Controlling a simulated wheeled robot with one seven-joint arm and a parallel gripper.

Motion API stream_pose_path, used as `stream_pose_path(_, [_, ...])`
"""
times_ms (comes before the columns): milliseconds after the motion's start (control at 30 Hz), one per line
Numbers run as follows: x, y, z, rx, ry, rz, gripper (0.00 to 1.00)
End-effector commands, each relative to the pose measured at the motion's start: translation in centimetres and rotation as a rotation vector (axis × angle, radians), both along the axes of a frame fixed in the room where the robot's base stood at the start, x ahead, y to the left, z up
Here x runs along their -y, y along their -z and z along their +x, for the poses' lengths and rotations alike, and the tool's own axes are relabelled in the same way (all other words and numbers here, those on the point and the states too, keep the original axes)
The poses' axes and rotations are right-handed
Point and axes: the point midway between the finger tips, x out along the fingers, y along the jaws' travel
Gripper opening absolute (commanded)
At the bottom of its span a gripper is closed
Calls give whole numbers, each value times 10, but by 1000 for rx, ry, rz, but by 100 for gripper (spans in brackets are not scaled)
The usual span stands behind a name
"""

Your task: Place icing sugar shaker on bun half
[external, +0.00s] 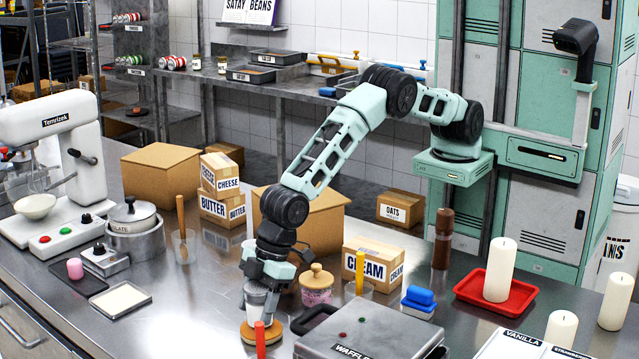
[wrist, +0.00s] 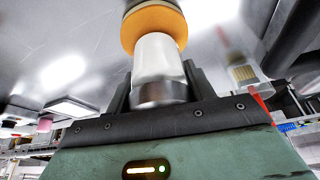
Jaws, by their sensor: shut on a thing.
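The icing sugar shaker, a white cylinder with a grey metal band (wrist: 158,62), is between the fingers of my gripper (external: 262,282). In the external view the shaker (external: 257,298) is partly hidden by the gripper. The bun half is a round orange-brown disc (external: 268,335) on the steel counter, directly below the shaker. The bun half also shows at the top of the wrist view (wrist: 153,24), at the shaker's far end. I cannot tell whether the shaker touches the bun or hangs just above it. The gripper points down and is shut on the shaker.
A red upright object (external: 260,342) stands close in front of the bun. A waffle maker (external: 370,335) is to the right. A pink-patterned jar (external: 317,288) and a cream box (external: 372,265) stand behind. The counter left of the bun (external: 195,310) is clear.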

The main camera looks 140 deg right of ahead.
Motion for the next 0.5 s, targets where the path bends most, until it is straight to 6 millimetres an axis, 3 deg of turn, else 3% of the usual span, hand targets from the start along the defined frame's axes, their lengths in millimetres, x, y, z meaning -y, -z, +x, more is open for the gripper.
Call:
stream_pose_path(200, [0,5,0,1,0,0,22])
stream_pose_path(233, [0,3,0,0,0,0,62])
stream_pose_path(300, [0,3,0,0,0,0,75])
stream_pose_path(500, [0,3,0,0,0,0,75])
